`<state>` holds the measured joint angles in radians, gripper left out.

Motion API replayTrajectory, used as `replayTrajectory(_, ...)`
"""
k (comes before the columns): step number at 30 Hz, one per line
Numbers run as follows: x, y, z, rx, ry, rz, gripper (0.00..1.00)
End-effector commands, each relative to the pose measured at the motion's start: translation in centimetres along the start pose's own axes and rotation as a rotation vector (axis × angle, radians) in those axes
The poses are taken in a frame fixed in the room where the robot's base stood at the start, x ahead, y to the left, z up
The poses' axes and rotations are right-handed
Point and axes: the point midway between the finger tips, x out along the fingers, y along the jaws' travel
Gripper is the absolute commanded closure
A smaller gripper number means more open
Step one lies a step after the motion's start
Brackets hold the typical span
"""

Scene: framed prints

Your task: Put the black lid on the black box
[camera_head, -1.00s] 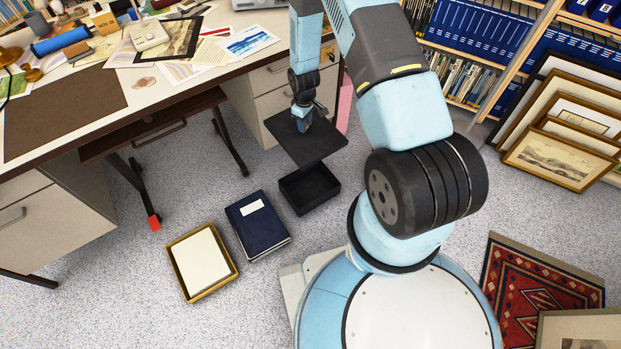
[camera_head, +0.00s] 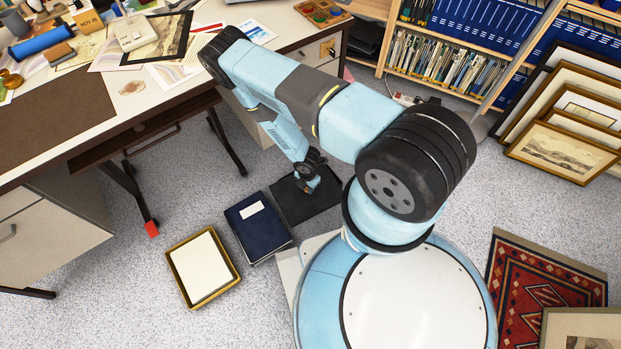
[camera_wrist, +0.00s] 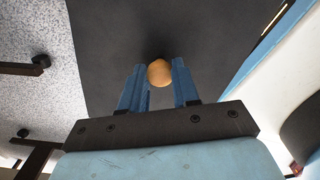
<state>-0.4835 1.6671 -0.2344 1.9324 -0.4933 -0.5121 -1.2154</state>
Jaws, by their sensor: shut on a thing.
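The black lid (camera_head: 293,207) is a flat dark square, low near the floor in front of my base, beside the dark blue book. In the wrist view the lid (camera_wrist: 115,50) fills much of the picture and has a round tan knob (camera_wrist: 159,73). My gripper (camera_wrist: 160,82) is shut on that knob, one blue finger on each side. In the head view my gripper (camera_head: 309,186) is over the lid's right part, partly hidden by my arm. The black box is hidden under the lid, so I cannot tell whether the lid touches it.
A dark blue book (camera_head: 257,227) lies close to the lid's left. A gold-rimmed tray (camera_head: 203,267) with a white sheet is further left. The desk (camera_head: 150,92) stands behind, and a red patterned rug (camera_head: 540,295) lies at right. Speckled floor (camera_head: 130,265) is clear at left.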

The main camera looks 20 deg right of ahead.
Motion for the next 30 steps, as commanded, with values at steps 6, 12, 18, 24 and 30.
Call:
replayTrajectory(6, 1.4, -1.9, -0.5, -0.084, -0.001, 0.000, 1.00)
replayTrajectory(12, 2.5, -0.9, 1.4, -0.085, -0.001, 0.004, 1.00)
replayTrajectory(18, 4.2, 1.4, 4.7, -0.079, -0.001, 0.004, 1.00)
replayTrajectory(24, 6.2, 3.4, 7.6, -0.078, -0.001, 0.002, 1.00)
replayTrajectory(30, 9.3, 4.9, 9.6, -0.078, 0.000, 0.002, 1.00)
